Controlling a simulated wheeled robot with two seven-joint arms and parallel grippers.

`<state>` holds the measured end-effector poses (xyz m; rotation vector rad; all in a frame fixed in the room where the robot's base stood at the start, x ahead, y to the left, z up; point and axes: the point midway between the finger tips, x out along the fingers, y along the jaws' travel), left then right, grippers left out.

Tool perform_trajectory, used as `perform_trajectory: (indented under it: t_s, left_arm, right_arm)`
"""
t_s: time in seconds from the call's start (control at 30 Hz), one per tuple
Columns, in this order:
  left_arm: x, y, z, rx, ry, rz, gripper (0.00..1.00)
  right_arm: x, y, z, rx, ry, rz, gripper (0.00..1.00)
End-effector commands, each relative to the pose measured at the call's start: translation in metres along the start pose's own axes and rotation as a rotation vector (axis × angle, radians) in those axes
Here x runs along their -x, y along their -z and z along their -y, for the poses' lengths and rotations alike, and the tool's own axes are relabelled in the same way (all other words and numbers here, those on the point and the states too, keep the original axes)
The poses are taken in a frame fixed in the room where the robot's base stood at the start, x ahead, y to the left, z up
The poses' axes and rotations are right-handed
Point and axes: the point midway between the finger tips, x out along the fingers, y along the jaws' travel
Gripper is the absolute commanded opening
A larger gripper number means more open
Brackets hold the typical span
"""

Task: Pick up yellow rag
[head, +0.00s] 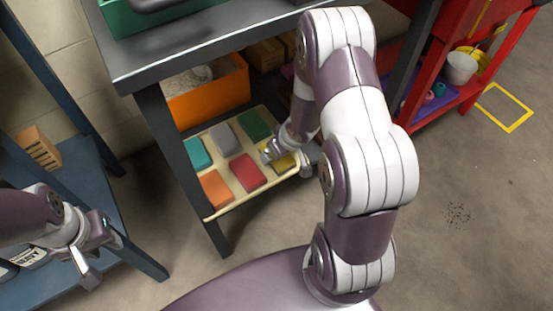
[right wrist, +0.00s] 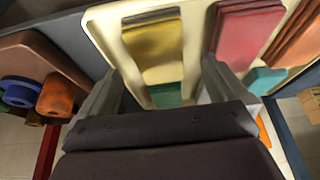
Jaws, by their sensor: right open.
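The yellow rag (right wrist: 154,50) lies folded on a cream tray (right wrist: 108,35), ahead of and between my right gripper's fingers in the right wrist view. In the head view, the yellow rag (head: 287,163) is partly covered by my right gripper (head: 278,153), which is above the tray's right end. My right gripper (right wrist: 160,95) is open, with nothing between its fingers. I cannot tell whether the fingertips touch the rag. My left gripper (head: 97,257) is at the lower left, away from the tray, with its fingers apart and empty.
On the tray, a red rag (head: 247,170) and a green rag (head: 255,125) lie beside the yellow one; grey, teal and orange rags lie further left. An orange bin (head: 210,103) stands behind. The dark table top (head: 190,45) overhangs the shelf, and a table leg stands at left.

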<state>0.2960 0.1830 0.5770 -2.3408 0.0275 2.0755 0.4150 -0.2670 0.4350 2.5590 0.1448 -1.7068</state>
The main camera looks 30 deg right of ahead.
Motion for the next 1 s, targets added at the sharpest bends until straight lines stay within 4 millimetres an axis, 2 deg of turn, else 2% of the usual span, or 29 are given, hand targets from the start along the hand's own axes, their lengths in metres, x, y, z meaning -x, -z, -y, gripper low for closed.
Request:
perform_trajectory:
  t_s: [0.03, 0.13, 0.37, 0.4, 0.47, 0.5, 0.57, 0.63, 0.67, 0.87, 1.0]
  left_arm:
    - [-0.017, -0.002, 0.000, 0.000, 0.000, 0.000, 0.39]
    - [-0.030, -0.004, 0.000, 0.000, 0.000, 0.001, 0.39]
    - [-0.027, -0.003, 0.000, 0.000, 0.000, 0.001, 0.39]
    - [-0.027, -0.003, 0.000, 0.000, 0.000, 0.001, 0.39]
    - [-0.027, -0.003, 0.000, 0.000, 0.000, 0.001, 0.39]
    - [-0.027, -0.003, 0.000, 0.000, 0.000, 0.001, 0.39]
    - [-0.027, -0.003, 0.000, 0.000, 0.000, 0.001, 0.39]
    - [-0.027, -0.003, 0.000, 0.000, 0.000, 0.001, 0.39]
    - [-0.027, -0.003, 0.000, 0.000, 0.000, 0.001, 0.39]
    - [-0.025, -0.003, 0.000, 0.000, 0.000, 0.001, 0.39]
    - [-0.009, -0.001, 0.000, 0.000, 0.000, 0.001, 0.39]
  right_arm:
    - [-0.018, -0.003, 0.000, 0.001, 0.001, 0.000, 0.99]
    - [-0.036, -0.002, 0.000, 0.000, 0.000, 0.000, 0.99]
    - [-0.037, 0.001, -0.001, 0.000, 0.000, 0.001, 0.99]
    - [-0.037, 0.001, -0.001, 0.000, 0.000, 0.001, 0.92]
    - [-0.037, 0.001, -0.001, 0.000, 0.000, 0.001, 0.73]
    - [-0.037, 0.001, -0.001, 0.000, 0.000, 0.001, 0.60]
    - [-0.037, 0.001, -0.001, 0.000, 0.000, 0.001, 0.43]
    - [-0.037, 0.001, -0.001, 0.000, 0.000, 0.001, 0.43]
    - [-0.037, 0.001, -0.001, 0.000, 0.000, 0.001, 0.38]
    - [-0.034, 0.002, -0.001, 0.000, -0.001, 0.000, 0.38]
    - [-0.018, 0.009, -0.001, 0.000, -0.001, 0.000, 0.38]
